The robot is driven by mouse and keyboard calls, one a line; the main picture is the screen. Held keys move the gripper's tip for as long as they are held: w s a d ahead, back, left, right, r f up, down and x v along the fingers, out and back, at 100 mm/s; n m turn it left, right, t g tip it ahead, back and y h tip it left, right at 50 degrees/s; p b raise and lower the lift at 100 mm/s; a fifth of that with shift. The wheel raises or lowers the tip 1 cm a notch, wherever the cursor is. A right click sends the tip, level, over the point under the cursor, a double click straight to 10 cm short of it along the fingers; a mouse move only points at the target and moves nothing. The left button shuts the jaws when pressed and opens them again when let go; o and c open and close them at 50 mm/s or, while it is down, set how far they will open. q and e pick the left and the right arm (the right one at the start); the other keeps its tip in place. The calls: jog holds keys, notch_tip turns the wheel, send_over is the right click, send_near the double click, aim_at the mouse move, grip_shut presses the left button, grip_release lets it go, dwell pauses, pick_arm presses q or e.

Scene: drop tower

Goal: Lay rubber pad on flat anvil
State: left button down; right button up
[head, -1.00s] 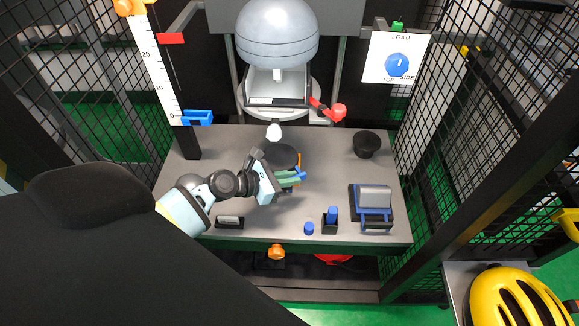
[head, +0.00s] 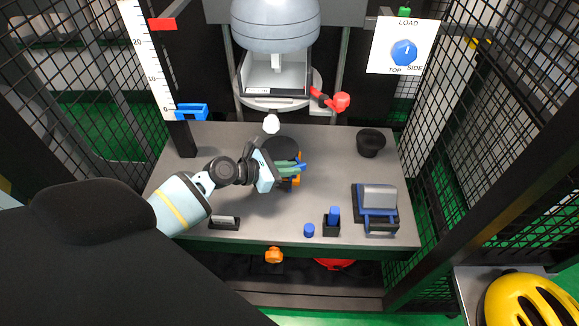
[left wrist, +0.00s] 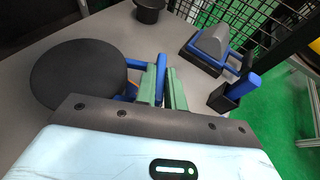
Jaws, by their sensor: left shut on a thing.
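A black round pad (head: 281,148), which I take to be the rubber pad, is at the middle of the grey table. It fills the left of the left wrist view (left wrist: 75,72). Blue handle-like bars (left wrist: 130,64) show beside its edge. My left gripper (head: 299,167) has its green fingers shut on a blue bar; its fingers also show in the left wrist view (left wrist: 163,78). I cannot tell whether the pad touches the table. A round grey base (head: 262,103), possibly the anvil, stands in the tower under the grey headform (head: 275,22). My right gripper is out of view.
A black cup (head: 371,143) stands at the table's right. A grey block in a blue frame (head: 378,197) and a black holder with a blue peg (head: 332,220) are at front right. A red-knobbed lever (head: 341,100) sticks out beside the base. Mesh walls flank the table.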

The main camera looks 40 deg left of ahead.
pick_arm(q)
jog(key=shift+f, duration=0.2)
dwell(0.8)
jog(key=c, duration=1.4)
grip_release()
jog(key=shift+f, duration=0.1)
jog(key=shift+r+p, duration=0.25)
jog(key=shift+p, duration=0.05)
jog(key=r, duration=0.1)
jog(key=r+p, duration=0.2)
jog(key=shift+s+d+r, duration=0.15)
jog(key=shift+s+r, duration=0.1)
jog(key=shift+r, duration=0.1)
jog(key=s+d+r+p, duration=0.1)
jog(key=s+d+p, duration=0.3)
jog(key=s, duration=0.9)
jog(key=d, duration=0.3)
jog(key=shift+s, duration=0.35)
